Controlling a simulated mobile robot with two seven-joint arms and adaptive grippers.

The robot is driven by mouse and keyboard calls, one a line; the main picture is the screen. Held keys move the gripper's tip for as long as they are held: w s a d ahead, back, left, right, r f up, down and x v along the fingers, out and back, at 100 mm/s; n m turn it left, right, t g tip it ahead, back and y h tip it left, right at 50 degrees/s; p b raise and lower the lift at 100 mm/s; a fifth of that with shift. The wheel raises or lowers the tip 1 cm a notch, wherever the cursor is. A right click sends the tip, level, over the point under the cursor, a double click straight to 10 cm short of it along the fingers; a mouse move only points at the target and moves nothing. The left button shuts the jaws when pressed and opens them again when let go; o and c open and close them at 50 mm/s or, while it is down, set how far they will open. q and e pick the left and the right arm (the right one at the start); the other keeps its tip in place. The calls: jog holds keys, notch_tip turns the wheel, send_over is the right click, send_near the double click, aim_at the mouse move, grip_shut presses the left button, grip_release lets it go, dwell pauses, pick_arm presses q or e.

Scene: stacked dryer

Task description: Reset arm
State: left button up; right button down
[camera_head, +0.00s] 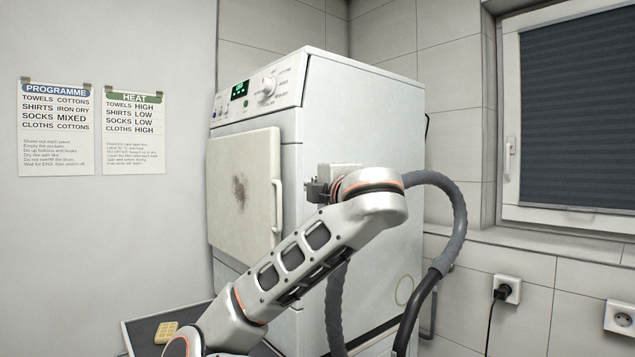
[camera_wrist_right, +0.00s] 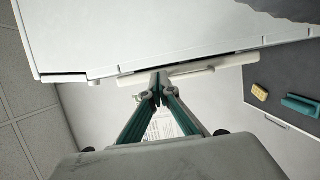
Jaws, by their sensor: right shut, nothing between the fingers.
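My right arm (camera_head: 315,245) reaches up in front of the white dryer (camera_head: 365,130) in the head view. Its wrist end is bent beside the dryer, right of the door handle (camera_head: 277,205); the fingertips cannot be made out there. In the right wrist view my right gripper (camera_wrist_right: 157,88) is shut and empty, with its green-sided fingers together. A pale bar (camera_wrist_right: 185,72) lies just beyond the fingertips; whether they touch it is unclear. The dryer door (camera_head: 243,185) has a dark smudge; I cannot tell if it is fully latched. My left gripper is out of view.
A dark surface (camera_head: 140,335) at lower left carries a yellowish block (camera_head: 166,332); a green object (camera_wrist_right: 301,106) also lies there in the wrist view. A grey hose (camera_head: 457,225) loops from my arm beside the dryer. Two notices (camera_head: 56,130) hang on the left wall.

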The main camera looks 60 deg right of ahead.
jog(key=shift+s+d+f, duration=0.1)
jog(key=shift+s, duration=0.2)
